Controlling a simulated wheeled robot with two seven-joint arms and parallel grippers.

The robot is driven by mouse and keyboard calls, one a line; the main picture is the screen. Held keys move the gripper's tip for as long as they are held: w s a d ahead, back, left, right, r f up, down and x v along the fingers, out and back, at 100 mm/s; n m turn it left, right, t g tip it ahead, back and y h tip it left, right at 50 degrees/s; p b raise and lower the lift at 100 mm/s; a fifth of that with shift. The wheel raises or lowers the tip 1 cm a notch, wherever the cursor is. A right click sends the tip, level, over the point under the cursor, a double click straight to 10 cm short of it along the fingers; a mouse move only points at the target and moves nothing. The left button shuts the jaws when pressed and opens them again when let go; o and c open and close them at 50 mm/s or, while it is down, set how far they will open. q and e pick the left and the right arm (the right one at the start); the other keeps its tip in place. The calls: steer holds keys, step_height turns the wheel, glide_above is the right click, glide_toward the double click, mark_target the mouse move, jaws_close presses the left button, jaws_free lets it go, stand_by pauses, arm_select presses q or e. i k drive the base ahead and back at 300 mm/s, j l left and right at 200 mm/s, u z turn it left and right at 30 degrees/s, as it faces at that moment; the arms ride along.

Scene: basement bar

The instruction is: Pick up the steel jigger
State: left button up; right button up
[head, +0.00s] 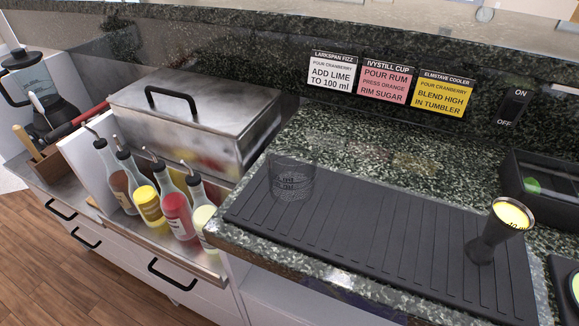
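The steel jigger (491,245) stands upright at the right end of the black ribbed mat (370,236) in the head view. It looks dark and hourglass-shaped, with a wide top cup. The top cup shows bright yellow inside, which looks like liquid, and has small dark marks near the rim. Nothing is touching its sides. Neither of my grippers is in view.
A clear measuring glass (292,182) stands at the mat's left end. Several pour-spout bottles (176,213) stand in the rail at left, before a steel lidded bin (200,120). A black box (545,190) sits right of the mat. Recipe cards (388,82) hang behind.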

mark_target(508, 218)
steer(key=k+l+z, duration=0.1)
steer(key=l+z, duration=0.15)
steer(key=z, duration=0.15)
steer(key=l+z, duration=0.2)
steer(key=z, duration=0.2)
